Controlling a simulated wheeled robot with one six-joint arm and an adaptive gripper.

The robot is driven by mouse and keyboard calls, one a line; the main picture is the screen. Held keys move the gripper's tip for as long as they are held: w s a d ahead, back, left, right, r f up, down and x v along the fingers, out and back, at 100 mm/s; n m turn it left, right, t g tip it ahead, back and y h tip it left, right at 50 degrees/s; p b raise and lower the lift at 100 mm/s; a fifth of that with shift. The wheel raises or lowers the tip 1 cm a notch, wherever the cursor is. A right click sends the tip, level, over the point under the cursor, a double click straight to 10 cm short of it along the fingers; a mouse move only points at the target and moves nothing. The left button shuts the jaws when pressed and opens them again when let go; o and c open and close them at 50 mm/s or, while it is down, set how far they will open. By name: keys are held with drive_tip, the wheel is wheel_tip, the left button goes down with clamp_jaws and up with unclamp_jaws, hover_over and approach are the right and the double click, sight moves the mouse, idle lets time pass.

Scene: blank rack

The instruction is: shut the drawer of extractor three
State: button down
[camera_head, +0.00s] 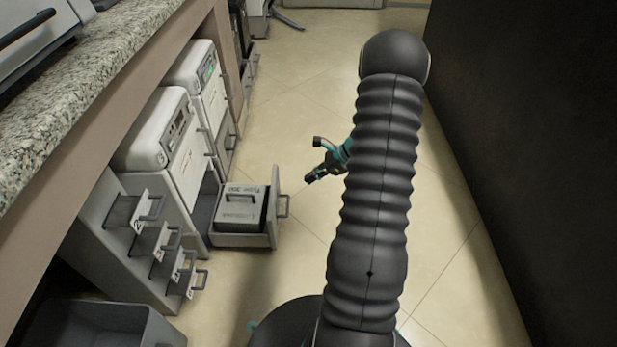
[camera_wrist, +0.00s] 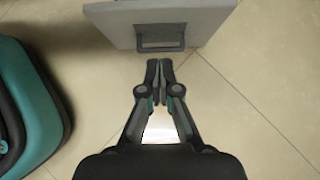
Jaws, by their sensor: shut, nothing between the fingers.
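One drawer (camera_head: 262,240) stands pulled out at the bottom of a white extractor unit (camera_head: 190,165) under the counter. A grey box with lettering sits inside the drawer. The number of this extractor cannot be read. The drawer's front has a bar handle (camera_head: 283,205). In the wrist view the drawer front (camera_wrist: 118,22) with its handle (camera_wrist: 160,44) lies just ahead of the fingertips. My gripper (camera_head: 310,179) is shut and empty, to the right of the drawer front and apart from it in the head view. In the wrist view my gripper (camera_wrist: 159,66) points at the handle.
A second white unit (camera_head: 208,85) stands farther along the counter (camera_head: 75,100). A rack with several numbered handles (camera_head: 135,212) is nearer, beside a grey bin (camera_head: 95,325). A dark wall (camera_head: 530,150) bounds the right. Tiled floor between is clear.

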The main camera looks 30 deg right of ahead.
drive_tip(key=x, duration=0.3)
drive_tip(key=r+b+x, duration=0.1)
drive_tip(key=x, duration=0.2)
drive_tip(key=a+x, duration=0.1)
drive_tip(key=x, duration=0.2)
drive_tip(key=shift+w+a+r, duration=0.1)
drive_tip(key=shift+w+a, duration=0.1)
drive_tip(key=shift+w, duration=0.25)
drive_tip(key=shift+w+a, duration=0.35)
drive_tip(key=shift+a, duration=0.1)
